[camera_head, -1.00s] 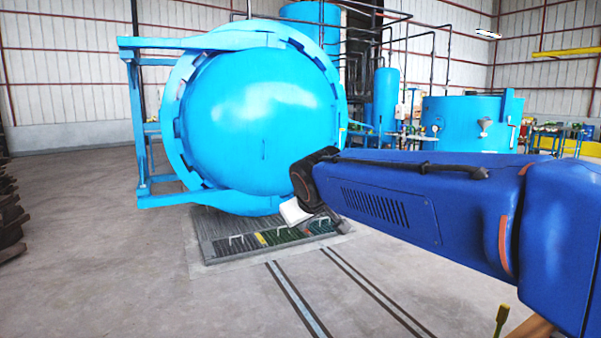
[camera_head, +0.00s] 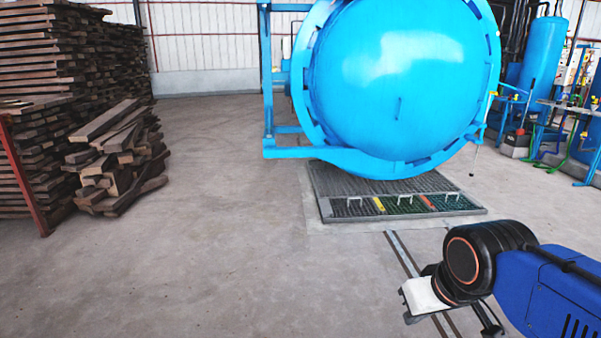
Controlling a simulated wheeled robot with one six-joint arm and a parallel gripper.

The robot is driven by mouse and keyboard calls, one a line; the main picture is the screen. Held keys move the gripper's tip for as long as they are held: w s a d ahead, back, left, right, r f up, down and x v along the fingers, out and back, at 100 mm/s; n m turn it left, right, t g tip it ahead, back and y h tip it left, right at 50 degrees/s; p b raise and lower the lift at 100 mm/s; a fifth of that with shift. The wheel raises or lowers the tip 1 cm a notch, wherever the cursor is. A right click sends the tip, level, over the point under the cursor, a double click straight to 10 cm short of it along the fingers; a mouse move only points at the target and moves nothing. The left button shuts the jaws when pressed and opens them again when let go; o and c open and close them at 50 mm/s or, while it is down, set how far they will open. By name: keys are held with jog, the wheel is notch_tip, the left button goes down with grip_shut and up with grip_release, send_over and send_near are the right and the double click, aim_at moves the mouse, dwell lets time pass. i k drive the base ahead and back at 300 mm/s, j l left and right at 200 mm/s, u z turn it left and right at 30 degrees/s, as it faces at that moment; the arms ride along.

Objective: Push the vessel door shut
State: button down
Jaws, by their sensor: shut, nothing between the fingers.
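The vessel door (camera_head: 395,85) is a large, glossy light-blue dome with a toothed ring around its rim. It fills the upper middle right of the head view, and its top is cut off. A blue hinge frame (camera_head: 267,85) stands at its left, with an arm running under the dome. I cannot tell how wide any gap behind the door is. My gripper (camera_head: 425,318), with a white block and dark fingers, is at the lower right, shut and empty. It is well in front of the door and touches nothing visible.
A grated floor panel (camera_head: 340,208) with handles lies below the door. Floor rails (camera_head: 400,250) run toward me from it. Stacked planks (camera_head: 70,80) and a loose wood pile (camera_head: 115,160) stand at the left. Blue tanks and pipes (camera_head: 540,65) are at the right. Open concrete floor lies between.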

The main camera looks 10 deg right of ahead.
aim_at(393, 84)
jog(key=i, duration=0.85)
jog(key=i+z, duration=0.15)
jog(key=i, duration=0.65)
jog(key=i+l, duration=0.4)
jog(key=i, duration=0.2)
jog(key=i+l+z, duration=0.1)
jog(key=i+l, duration=0.35)
jog(key=i, duration=0.1)
